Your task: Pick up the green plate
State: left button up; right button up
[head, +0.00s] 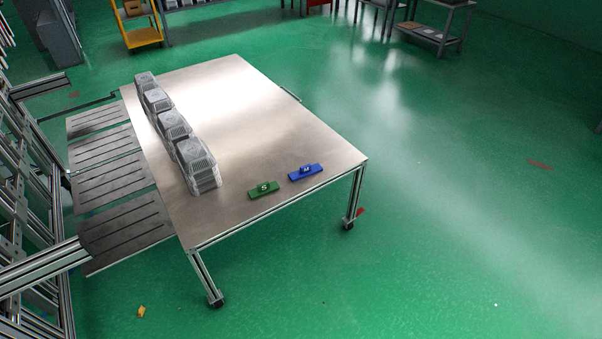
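The green plate (264,190) is a small flat rectangle with a dark raised piece bearing a light mark on its top. It lies flat on the metal table (265,120), close to the front edge. A similar blue plate (305,172), also with a raised marked piece, lies just to its right with a small gap between them. Neither of my grippers shows in the head view.
Dark grey slotted panels (125,231) adjoin the left edge. The table's middle and right are clear. Open green floor (450,220) lies to the right.

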aim_at(265, 188)
jog(key=i+j+z, duration=0.35)
jog(key=j, duration=0.25)
jog(key=i+j+z, duration=0.2)
jog(key=j+z, duration=0.15)
jog(key=j, duration=0.3)
jog(key=i+j+z, duration=0.2)
jog(key=j, duration=0.2)
